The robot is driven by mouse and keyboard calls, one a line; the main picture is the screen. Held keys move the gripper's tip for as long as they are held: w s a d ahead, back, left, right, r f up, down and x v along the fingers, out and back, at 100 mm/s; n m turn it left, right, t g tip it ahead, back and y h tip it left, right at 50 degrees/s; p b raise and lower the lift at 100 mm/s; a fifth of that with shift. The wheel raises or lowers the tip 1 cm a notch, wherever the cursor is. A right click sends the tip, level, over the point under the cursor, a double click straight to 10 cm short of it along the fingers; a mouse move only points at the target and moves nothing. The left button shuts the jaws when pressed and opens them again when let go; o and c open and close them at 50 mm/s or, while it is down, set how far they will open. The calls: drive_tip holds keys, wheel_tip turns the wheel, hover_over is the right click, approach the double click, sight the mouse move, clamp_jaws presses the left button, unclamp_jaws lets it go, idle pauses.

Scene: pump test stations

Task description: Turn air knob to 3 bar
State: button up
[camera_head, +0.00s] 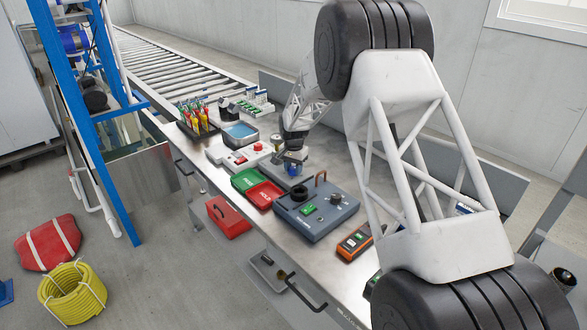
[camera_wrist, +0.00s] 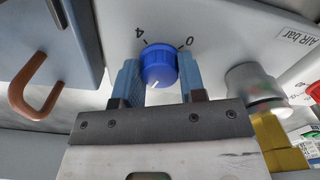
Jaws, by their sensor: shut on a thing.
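The blue air knob (camera_wrist: 158,62) sits on a pale panel in the wrist view. A short white mark on its face points toward the bottom of the picture, slightly left. The dial shows a 4 (camera_wrist: 140,33) at upper left and a 0 (camera_wrist: 189,43) at upper right; other scale marks are hidden. An "AIR bar" label (camera_wrist: 297,34) is at the right. My gripper (camera_wrist: 158,82) has one blue finger on each side of the knob and is shut on it. In the head view my gripper (camera_head: 293,153) is at the small grey station, whose knob is largely hidden.
A blue-grey box (camera_head: 318,212) with a copper-coloured handle (camera_wrist: 36,92) stands close by. A silver fitting (camera_wrist: 250,85) is right of the knob. Green (camera_head: 244,179) and red (camera_head: 264,194) trays, a red-button box (camera_head: 238,158) and an orange meter (camera_head: 354,242) share the bench.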

sight(293, 168)
drive_tip(key=m, duration=0.4)
drive_tip(key=shift+m, duration=0.3)
drive_tip(key=m, duration=0.5)
idle(0.4)
drive_tip(key=o, duration=0.9)
drive_tip(key=shift+r, duration=3.95)
